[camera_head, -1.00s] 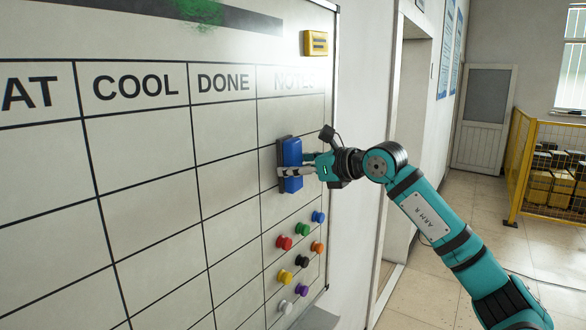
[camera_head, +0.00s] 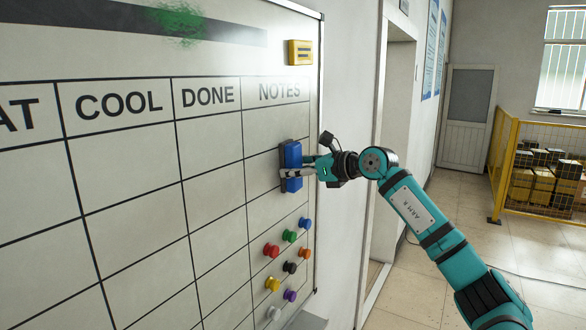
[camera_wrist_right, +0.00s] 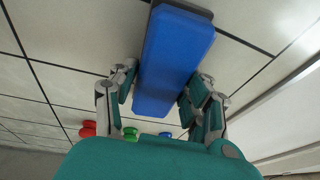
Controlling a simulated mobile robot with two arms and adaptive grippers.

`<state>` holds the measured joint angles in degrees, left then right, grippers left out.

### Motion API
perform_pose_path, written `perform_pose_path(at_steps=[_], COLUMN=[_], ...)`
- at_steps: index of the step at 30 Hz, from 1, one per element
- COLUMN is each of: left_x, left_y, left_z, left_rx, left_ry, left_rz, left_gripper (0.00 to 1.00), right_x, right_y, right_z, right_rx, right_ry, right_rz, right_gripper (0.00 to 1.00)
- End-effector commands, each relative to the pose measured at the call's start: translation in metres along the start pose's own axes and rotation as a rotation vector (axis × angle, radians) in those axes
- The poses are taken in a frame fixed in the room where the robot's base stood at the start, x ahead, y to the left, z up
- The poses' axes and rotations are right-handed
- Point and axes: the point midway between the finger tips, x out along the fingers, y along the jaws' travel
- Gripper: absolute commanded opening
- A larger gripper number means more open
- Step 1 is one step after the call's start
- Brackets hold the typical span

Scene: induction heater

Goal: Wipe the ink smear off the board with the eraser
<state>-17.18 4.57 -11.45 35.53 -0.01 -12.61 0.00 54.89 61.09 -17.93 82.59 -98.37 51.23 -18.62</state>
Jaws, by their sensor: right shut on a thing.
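The whiteboard (camera_head: 140,194) fills the left of the head view, ruled in a grid with headings such as COOL, DONE and NOTES. A green ink smear (camera_head: 181,23) lies across the dark header band near the board's top. The blue eraser (camera_head: 291,164) with a dark pad is upright at the board's right part, under NOTES. My right gripper (camera_head: 292,173) is shut on it from the right. The right wrist view also shows the eraser (camera_wrist_right: 170,60) between the two fingers. I cannot tell whether the pad touches the board. My left gripper is out of view.
Several coloured magnets (camera_head: 289,236) sit on the board below the eraser. A yellow block (camera_head: 300,52) is at the board's upper right corner. A doorway and a yellow fence (camera_head: 505,165) stand to the right. The board between eraser and smear is clear.

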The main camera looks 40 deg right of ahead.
Motion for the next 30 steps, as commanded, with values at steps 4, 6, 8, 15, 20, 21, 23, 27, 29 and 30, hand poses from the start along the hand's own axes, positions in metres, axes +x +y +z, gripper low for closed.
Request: perform_pose_path(at_steps=[4, 6, 8, 15, 20, 21, 23, 27, 29, 30], left_x=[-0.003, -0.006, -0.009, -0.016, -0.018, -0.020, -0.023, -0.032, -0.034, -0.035], left_y=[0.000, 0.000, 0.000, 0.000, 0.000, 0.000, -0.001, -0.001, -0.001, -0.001], left_z=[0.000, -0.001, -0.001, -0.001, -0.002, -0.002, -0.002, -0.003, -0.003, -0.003], left_rx=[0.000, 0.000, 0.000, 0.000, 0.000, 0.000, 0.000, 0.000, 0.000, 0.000], left_ry=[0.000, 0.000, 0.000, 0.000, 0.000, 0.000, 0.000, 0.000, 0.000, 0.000], left_rz=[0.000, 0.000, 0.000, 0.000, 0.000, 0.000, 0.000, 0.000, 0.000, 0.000], left_gripper=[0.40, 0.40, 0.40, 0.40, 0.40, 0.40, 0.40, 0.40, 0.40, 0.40], right_x=[0.001, 0.001, 0.001, 0.003, 0.003, 0.003, 0.003, 0.004, 0.005, 0.006], right_y=[-0.004, -0.010, -0.015, -0.032, -0.036, -0.038, -0.043, -0.056, -0.060, -0.063], right_z=[0.001, 0.001, 0.001, 0.000, -0.001, 0.000, 0.000, 0.000, 0.000, -0.001], right_rx=[0.002, 0.002, 0.003, 0.002, 0.002, 0.002, 0.003, 0.004, 0.003, 0.003], right_ry=[-0.001, 0.000, 0.000, -0.001, -0.001, -0.001, -0.001, -0.001, -0.001, -0.001], right_rz=[0.000, -0.001, -0.001, 0.000, 0.000, 0.000, 0.000, 0.000, 0.000, 0.000], right_gripper=[0.23, 0.23, 0.23, 0.23, 0.23, 0.23, 0.23, 0.23, 0.23, 0.23])
